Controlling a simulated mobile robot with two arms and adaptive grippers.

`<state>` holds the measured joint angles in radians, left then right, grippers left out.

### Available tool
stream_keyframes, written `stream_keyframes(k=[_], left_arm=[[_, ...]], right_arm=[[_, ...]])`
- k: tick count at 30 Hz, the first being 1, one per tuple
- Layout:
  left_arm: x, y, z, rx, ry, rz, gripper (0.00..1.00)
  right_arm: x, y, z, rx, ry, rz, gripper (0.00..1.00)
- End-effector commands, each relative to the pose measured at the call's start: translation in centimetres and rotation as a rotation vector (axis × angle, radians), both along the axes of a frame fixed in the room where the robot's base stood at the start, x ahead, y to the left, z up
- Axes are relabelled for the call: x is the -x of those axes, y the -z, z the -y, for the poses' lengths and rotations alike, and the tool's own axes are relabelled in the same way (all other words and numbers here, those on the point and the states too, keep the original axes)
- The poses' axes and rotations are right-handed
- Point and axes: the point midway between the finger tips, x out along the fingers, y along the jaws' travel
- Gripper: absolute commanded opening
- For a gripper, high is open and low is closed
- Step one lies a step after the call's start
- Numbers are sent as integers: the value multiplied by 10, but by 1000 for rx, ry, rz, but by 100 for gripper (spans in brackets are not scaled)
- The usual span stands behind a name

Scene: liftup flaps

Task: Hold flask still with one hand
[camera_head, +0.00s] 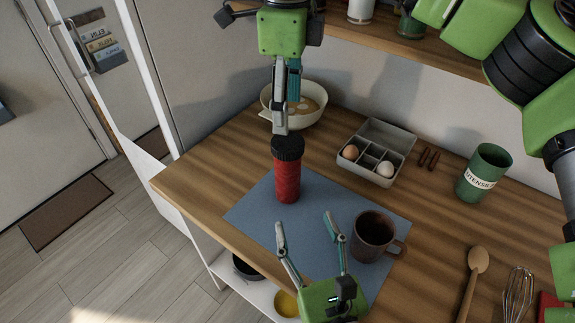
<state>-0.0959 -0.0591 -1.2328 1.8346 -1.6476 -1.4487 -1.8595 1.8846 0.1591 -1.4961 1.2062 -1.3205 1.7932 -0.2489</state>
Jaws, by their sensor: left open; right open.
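The flask (287,182) is red with a black lid and stands upright on a blue-grey mat (250,216). My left gripper (306,220) is the lower one, with its fingers spread apart and empty, just in front of the flask and pointing towards it. It does not appear to touch the flask. My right gripper (281,130) comes down from above, with its fingertips right over the flask's black lid. From this angle its fingers overlap, and I cannot tell whether they touch the lid.
A brown mug (373,236) stands on the mat, right of my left gripper. A green utensil pot (483,172), wooden spoon (470,280) and whisk (517,292) are at right. The counter's left end is clear.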

Motion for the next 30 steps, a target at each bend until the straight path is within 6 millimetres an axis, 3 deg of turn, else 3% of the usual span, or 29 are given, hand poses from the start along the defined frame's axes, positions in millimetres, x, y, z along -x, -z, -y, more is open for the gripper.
stream_keyframes(k=[18,24,30], left_arm=[[-107,-1,-27,-2,-1,4,58],[-123,-1,-31,-1,1,3,58],[-126,-1,-32,1,1,1,58]], right_arm=[[0,0,0,0,1,0,60],[0,0,0,0,1,0,60],[0,0,0,0,1,0,60]])
